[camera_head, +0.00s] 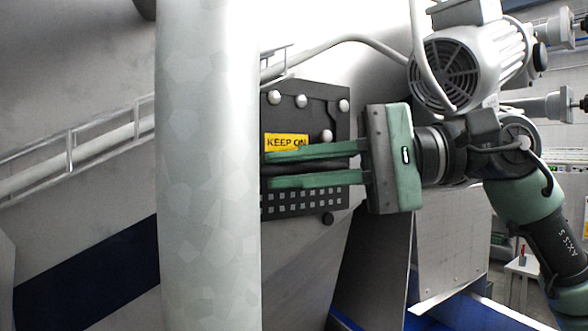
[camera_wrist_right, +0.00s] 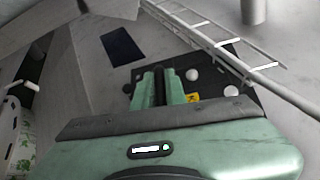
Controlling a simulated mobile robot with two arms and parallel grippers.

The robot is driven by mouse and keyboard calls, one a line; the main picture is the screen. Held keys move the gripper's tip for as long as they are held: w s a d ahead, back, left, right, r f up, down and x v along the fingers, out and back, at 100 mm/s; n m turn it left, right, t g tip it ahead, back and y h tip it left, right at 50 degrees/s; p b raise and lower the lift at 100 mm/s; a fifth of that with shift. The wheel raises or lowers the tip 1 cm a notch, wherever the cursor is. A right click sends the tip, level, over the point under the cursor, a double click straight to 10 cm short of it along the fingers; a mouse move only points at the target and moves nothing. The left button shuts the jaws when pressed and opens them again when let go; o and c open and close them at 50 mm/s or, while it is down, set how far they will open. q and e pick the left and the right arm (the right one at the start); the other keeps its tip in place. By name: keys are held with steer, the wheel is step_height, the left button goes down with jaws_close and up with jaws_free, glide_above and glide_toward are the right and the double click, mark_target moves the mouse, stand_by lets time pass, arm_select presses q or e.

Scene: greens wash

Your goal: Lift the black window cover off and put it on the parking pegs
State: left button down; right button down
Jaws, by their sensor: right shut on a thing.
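The black window cover (camera_head: 312,112) is a dark panel with a yellow "KEEP ON" label, several round pale knobs and rows of small light squares. A pale column hides its left part in the head view. My right gripper (camera_head: 264,169) reaches across it from the right, its fingertips at the column's edge. In the right wrist view the fingers (camera_wrist_right: 161,86) close on a dark bar in front of the cover (camera_wrist_right: 226,84). Whether the cover touches the wall behind is unclear. I cannot tell whether any knobs are the parking pegs. My left gripper is not in view.
The thick pale column (camera_head: 208,180) stands close in front, left of the cover. A grey motor (camera_head: 465,62) sits above my right wrist. A ladder-like rail (camera_head: 75,150) runs along the wall. A dark rectangle (camera_wrist_right: 123,46) shows on the grey surface in the wrist view.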

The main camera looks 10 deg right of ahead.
steer(key=shift+s+d, duration=0.1)
steer(key=shift+s, duration=0.15)
steer(key=shift+s+d+b, duration=0.2)
steer(key=shift+s+b, duration=0.1)
steer(key=shift+s, duration=0.25)
steer(key=shift+s+d, duration=0.1)
steer(key=shift+s, duration=0.15)
steer(key=shift+s+d+b, duration=0.3)
steer(key=shift+s+b, duration=0.1)
steer(key=shift+s, duration=0.4)
steer(key=shift+s+d+b, duration=0.3)
steer(key=shift+s+b, duration=0.05)
steer(key=shift+s, duration=0.45)
steer(key=shift+s, duration=0.15)
steer(key=s+d+b, duration=0.1)
steer(key=s+d, duration=0.1)
steer(key=s, duration=0.4)
steer(key=shift+s+d+b, duration=0.15)
steer(key=shift+d+b, duration=0.05)
steer(key=shift+b, duration=0.2)
stand_by(0.6)
